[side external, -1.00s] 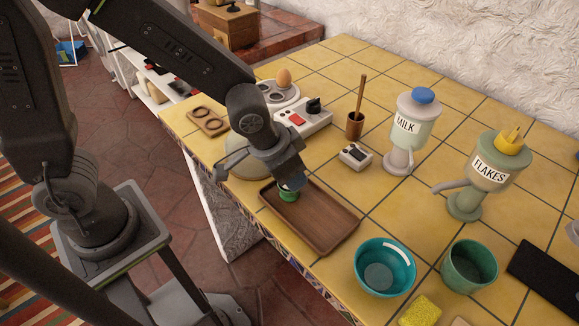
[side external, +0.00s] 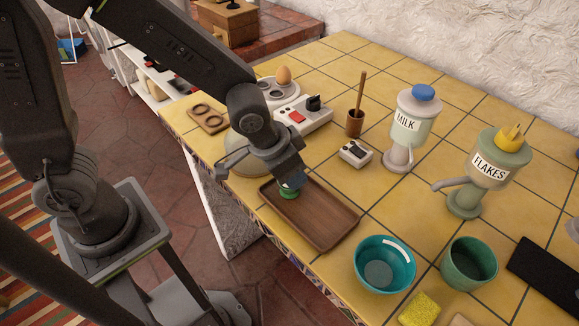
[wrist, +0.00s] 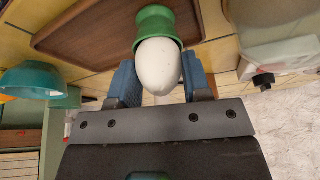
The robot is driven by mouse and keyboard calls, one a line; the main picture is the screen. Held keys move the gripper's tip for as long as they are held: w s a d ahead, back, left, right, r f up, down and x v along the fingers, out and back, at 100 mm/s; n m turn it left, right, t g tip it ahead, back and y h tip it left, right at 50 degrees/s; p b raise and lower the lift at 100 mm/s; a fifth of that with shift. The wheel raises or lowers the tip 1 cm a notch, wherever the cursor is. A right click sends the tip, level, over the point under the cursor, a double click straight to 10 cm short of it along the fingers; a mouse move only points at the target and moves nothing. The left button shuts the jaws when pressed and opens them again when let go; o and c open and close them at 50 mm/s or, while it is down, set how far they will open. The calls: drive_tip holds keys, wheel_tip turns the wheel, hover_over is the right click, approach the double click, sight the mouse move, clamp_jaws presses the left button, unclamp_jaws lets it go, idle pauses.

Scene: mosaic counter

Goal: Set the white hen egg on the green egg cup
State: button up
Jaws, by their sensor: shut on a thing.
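The white hen egg (wrist: 158,66) sits between the blue fingers of my gripper (wrist: 160,72) in the wrist view. My gripper is shut on it. The green egg cup (wrist: 155,22) is directly beyond the egg, and the egg's far end overlaps the cup's rim. Whether the egg rests in the cup or is just above it, I cannot tell. In the side view my gripper (side external: 292,180) points down right over the green egg cup (side external: 288,194), which stands on the brown wooden tray (side external: 325,230). The egg is mostly hidden there by the fingers.
A brown egg (side external: 284,75) sits on a round holder behind. A teal bowl (side external: 385,265) and a green cup (side external: 469,265) stand right of the tray. The milk dispenser (side external: 411,125) and flakes dispenser (side external: 485,175) stand farther back. The tray's right part is empty.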

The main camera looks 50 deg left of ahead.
idle(0.3)
drive_tip(key=o, duration=0.8)
drive_tip(key=shift+r, duration=3.5)
